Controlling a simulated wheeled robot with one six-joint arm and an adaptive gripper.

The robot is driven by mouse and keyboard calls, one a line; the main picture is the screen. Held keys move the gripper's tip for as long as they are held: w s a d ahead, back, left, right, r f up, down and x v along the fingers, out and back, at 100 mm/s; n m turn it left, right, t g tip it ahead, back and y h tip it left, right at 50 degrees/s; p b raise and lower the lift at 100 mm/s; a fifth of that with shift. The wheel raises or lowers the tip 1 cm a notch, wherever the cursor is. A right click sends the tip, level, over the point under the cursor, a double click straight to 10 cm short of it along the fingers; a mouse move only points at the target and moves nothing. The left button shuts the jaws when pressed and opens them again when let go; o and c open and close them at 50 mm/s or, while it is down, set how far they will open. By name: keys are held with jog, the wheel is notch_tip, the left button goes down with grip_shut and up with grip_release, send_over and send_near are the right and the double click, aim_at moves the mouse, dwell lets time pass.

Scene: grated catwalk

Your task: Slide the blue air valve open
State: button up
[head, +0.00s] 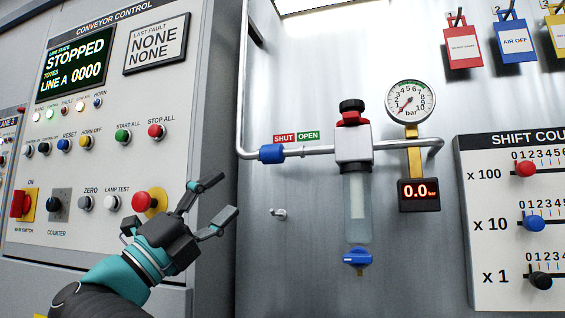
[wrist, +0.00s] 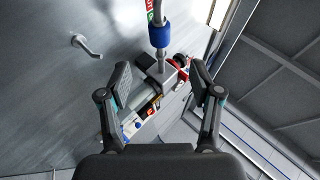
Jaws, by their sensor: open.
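The blue air valve (head: 271,153) is a blue sleeve around a thin grey pipe on the metal wall. It sits at the left, SHUT end, by the red SHUT label (head: 284,138); the green OPEN label (head: 308,135) is to its right. My gripper (head: 221,199) is open and empty, below and left of the sleeve in the head view, apart from it. In the wrist view the blue sleeve (wrist: 161,34) shows ahead, above the gap between my two fingertips (wrist: 161,72).
Right of the sleeve the pipe enters a filter unit (head: 354,145) with a blue bottom knob (head: 357,257). A dial gauge (head: 409,105) and a display (head: 418,192) reading 0.0 bar are beyond. A small wall hook (head: 279,213) sits below. The conveyor panel (head: 100,130) is at left.

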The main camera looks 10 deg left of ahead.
aim_at(264, 160)
jog(key=p+x, duration=0.3)
jog(key=x, duration=1.1)
jog(key=shift+f, duration=0.1)
jog(key=c, duration=1.2)
jog(key=shift+o, duration=0.2)
jog(key=shift+s, duration=0.1)
